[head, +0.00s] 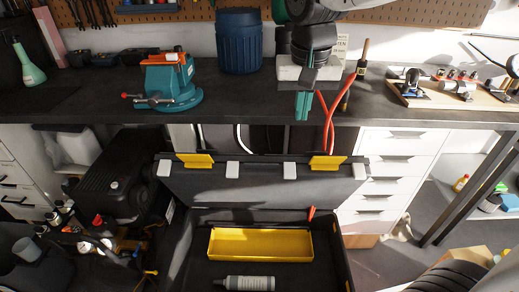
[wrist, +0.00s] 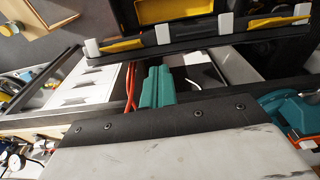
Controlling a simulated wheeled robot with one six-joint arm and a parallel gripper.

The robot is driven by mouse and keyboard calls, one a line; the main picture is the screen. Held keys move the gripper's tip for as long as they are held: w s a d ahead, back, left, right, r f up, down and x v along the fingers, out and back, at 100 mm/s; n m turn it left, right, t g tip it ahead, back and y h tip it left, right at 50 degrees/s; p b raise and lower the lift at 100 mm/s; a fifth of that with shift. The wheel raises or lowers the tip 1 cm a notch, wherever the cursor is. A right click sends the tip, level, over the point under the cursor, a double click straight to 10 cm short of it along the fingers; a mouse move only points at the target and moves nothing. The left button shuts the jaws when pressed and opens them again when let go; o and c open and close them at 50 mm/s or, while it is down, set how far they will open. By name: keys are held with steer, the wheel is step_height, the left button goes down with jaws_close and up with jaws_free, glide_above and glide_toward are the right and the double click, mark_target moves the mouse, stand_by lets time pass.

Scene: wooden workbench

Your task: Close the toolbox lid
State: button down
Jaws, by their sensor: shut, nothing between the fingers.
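The toolbox (head: 184,258) stands low in front of the workbench, dark with an open top. Its lid (head: 260,182) is raised at the back and leans away, with yellow latches (head: 195,160) and white blocks along its upper edge. Inside are a yellow tray (head: 260,243) and a grey bottle (head: 250,282). My gripper (head: 303,106) is shut and empty, pointing down above and behind the lid, near the bench's front edge. In the wrist view the green fingers (wrist: 157,87) are together, apart from the lid's edge (wrist: 190,38).
A teal vise (head: 170,85) and a blue barrel (head: 238,42) stand on the workbench (head: 80,95). Red-handled pliers (head: 328,115) are close beside my gripper. A black case (head: 110,180) is left of the toolbox, and white drawers (head: 395,165) are right.

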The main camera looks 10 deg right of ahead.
glide_above(258, 158)
step_height(258, 158, down, 3)
steer(key=shift+m, duration=0.3)
steer(key=f, duration=0.3)
steer(key=w+f, duration=0.1)
steer(key=f, duration=0.6)
steer(key=shift+w+d, duration=0.15)
steer(key=shift+d, duration=0.05)
steer(key=shift+s+a+f, duration=0.15)
steer(key=shift+s+f, duration=0.1)
steer(key=shift+s, duration=0.3)
steer(key=shift+s+a+f, duration=0.1)
steer(key=shift+s+f, duration=0.1)
steer(key=shift+s, duration=0.3)
steer(key=shift+s+a+f, duration=0.15)
steer(key=shift+s+f, duration=0.2)
steer(key=shift+s, duration=0.35)
